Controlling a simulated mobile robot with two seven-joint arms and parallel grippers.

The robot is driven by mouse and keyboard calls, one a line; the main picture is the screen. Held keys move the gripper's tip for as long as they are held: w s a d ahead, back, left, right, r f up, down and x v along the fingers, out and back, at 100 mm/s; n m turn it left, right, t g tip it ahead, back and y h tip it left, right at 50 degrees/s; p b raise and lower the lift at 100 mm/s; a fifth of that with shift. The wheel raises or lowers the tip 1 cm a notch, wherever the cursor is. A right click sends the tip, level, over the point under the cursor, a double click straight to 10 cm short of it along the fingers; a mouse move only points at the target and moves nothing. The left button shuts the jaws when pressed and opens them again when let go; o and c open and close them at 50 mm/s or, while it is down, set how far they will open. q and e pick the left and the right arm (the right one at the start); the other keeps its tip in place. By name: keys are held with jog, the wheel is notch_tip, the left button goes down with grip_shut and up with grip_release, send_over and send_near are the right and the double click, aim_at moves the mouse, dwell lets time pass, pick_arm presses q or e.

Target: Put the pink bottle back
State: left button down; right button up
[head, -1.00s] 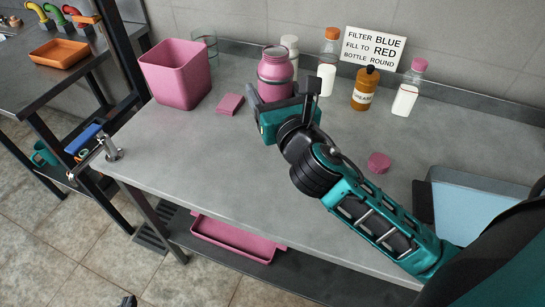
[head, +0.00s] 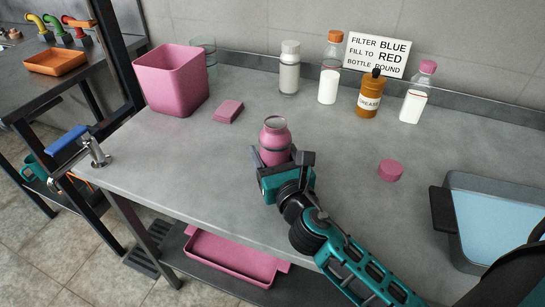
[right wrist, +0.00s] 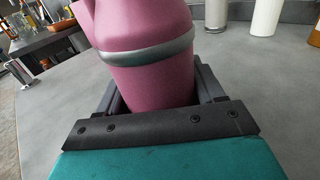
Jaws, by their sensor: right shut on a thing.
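The pink bottle (head: 274,134) has a grey band and an open, uncapped mouth. It is over the middle of the grey bench, leaning slightly in the right wrist view (right wrist: 150,80). My right gripper (head: 285,168) is shut on its lower body, with a finger on each side (right wrist: 160,98). Whether the bottle's base touches the bench is hidden by the gripper. A round pink cap (head: 390,170) lies on the bench to the right. My left gripper is not in view.
At the back stand a grey-white bottle (head: 289,72), an orange-capped bottle (head: 328,84), a brown grease bottle (head: 369,100), a pink-capped bottle (head: 414,104) and a sign (head: 379,54). A pink bin (head: 170,85) and pink sponge-like block (head: 228,111) are left; a blue-filled basin (head: 485,180) is right.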

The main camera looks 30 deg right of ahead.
jog(key=shift+r, duration=0.15)
jog(key=shift+f, duration=0.2)
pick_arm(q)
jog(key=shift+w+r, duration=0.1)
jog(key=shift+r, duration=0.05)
pick_arm(e)
jog(key=o, duration=1.1)
jog(key=shift+r, duration=0.1)
jog(key=shift+s+r, duration=0.1)
jog(key=s, duration=0.3)
jog(key=s+a+b, duration=0.1)
jog(key=s, duration=0.6)
jog(key=shift+s+a+b, duration=0.25)
jog(key=shift+s+b, duration=0.1)
jog(key=shift+s, duration=0.45)
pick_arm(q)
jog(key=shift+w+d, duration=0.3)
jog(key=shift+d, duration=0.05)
